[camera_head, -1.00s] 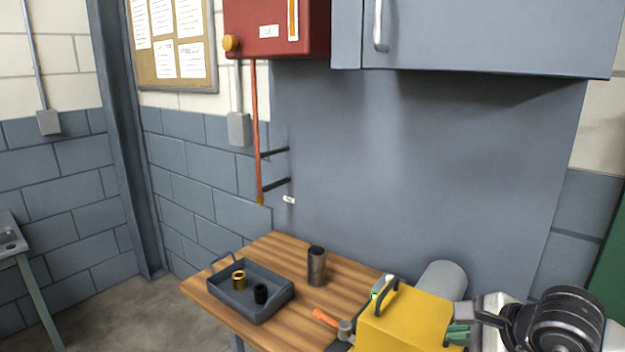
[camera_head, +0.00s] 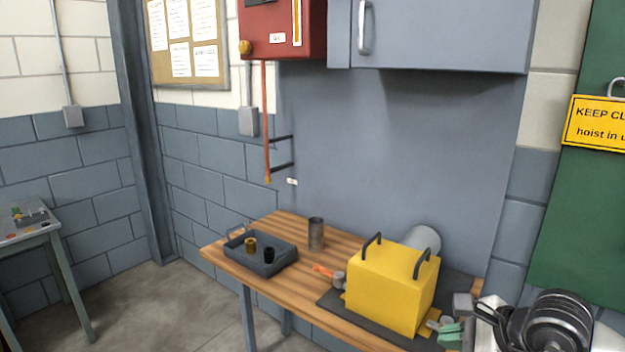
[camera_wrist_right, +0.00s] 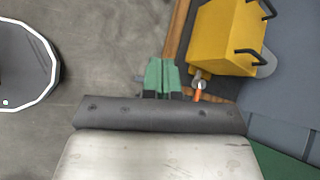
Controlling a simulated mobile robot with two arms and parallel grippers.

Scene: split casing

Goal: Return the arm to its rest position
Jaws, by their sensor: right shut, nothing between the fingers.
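My right arm comes in at the lower right of the head view. Its gripper (camera_head: 447,330) has green fingers and is shut and empty. It is beside the lower right of the yellow casing (camera_head: 385,292), over the bench's front edge in the picture. In the right wrist view the green fingers (camera_wrist_right: 161,76) are together with nothing between them, to the left of the yellow casing (camera_wrist_right: 222,40). My left gripper is in no view.
A wall cabinet (camera_head: 440,40) hangs above. Open floor (camera_head: 170,300) lies left.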

